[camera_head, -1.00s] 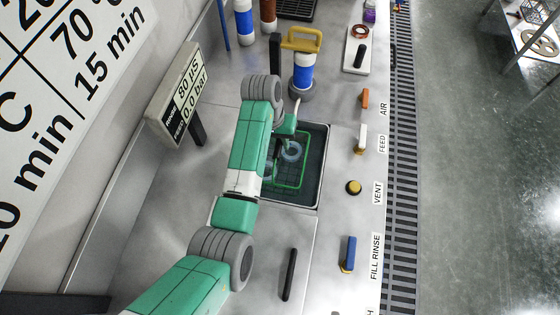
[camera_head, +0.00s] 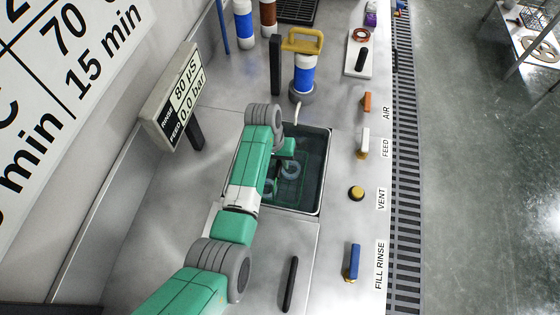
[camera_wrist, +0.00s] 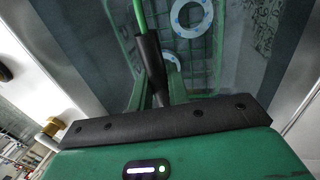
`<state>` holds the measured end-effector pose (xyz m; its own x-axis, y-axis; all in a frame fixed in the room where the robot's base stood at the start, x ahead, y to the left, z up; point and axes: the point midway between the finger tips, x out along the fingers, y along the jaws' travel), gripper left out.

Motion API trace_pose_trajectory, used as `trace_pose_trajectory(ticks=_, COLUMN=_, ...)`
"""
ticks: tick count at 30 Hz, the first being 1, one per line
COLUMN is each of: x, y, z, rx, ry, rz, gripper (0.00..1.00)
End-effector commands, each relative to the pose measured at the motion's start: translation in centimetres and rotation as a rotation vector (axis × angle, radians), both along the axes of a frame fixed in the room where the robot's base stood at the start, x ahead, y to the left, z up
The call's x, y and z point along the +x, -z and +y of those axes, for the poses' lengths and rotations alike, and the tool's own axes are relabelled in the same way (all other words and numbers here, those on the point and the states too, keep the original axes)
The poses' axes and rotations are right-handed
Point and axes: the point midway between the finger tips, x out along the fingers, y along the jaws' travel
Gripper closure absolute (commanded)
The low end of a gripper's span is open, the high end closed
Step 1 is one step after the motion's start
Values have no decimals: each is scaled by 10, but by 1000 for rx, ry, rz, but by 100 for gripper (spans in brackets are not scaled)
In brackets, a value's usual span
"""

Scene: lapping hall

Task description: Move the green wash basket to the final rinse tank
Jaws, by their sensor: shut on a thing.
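The green wash basket (camera_head: 290,183) is inside the open tank (camera_head: 323,170), low down and dimmed as if under liquid. Pale ring-shaped parts lie in it; in the wrist view the basket (camera_wrist: 212,60) shows its wire mesh and a white-blue ring (camera_wrist: 191,17). My gripper (camera_wrist: 158,90) is shut on the black sleeve of the basket's green handle (camera_wrist: 150,58). In the head view my gripper (camera_head: 284,150) is over the tank's left part, and my arm hides the tank's left edge. No label naming this tank is readable.
A closed lid with a black handle (camera_head: 290,284) adjoins the tank on the near side. A yellow-handled blue-white unit (camera_head: 303,72) stands behind it. Orange, white, yellow and blue controls (camera_head: 352,262) line the right side. A display (camera_head: 178,97) stands to the left.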

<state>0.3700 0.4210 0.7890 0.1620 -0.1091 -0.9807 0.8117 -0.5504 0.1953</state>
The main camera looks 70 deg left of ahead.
Motion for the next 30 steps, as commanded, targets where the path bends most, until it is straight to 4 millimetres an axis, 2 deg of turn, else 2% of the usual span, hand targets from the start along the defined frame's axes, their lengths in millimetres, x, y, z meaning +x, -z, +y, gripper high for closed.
trace_pose_trajectory(ticks=2, x=0, y=2, z=0, rx=1, ry=0, rz=-1, gripper=100)
trace_pose_trajectory(ticks=3, x=0, y=3, z=0, rx=-1, ry=0, rz=1, gripper=77)
trace_pose_trajectory(ticks=6, x=0, y=2, z=0, rx=-1, ry=0, rz=1, gripper=61)
trace_pose_trajectory(ticks=13, x=0, y=2, z=0, rx=0, ry=0, rz=0, gripper=61)
trace_pose_trajectory(ticks=16, x=-1, y=-7, z=1, rx=1, ry=0, rz=-1, gripper=61)
trace_pose_trajectory(ticks=24, x=-11, y=-73, z=8, rx=1, ry=-1, rz=-1, gripper=61)
trace_pose_trajectory(ticks=30, x=-17, y=-108, z=12, rx=1, ry=0, rz=0, gripper=61)
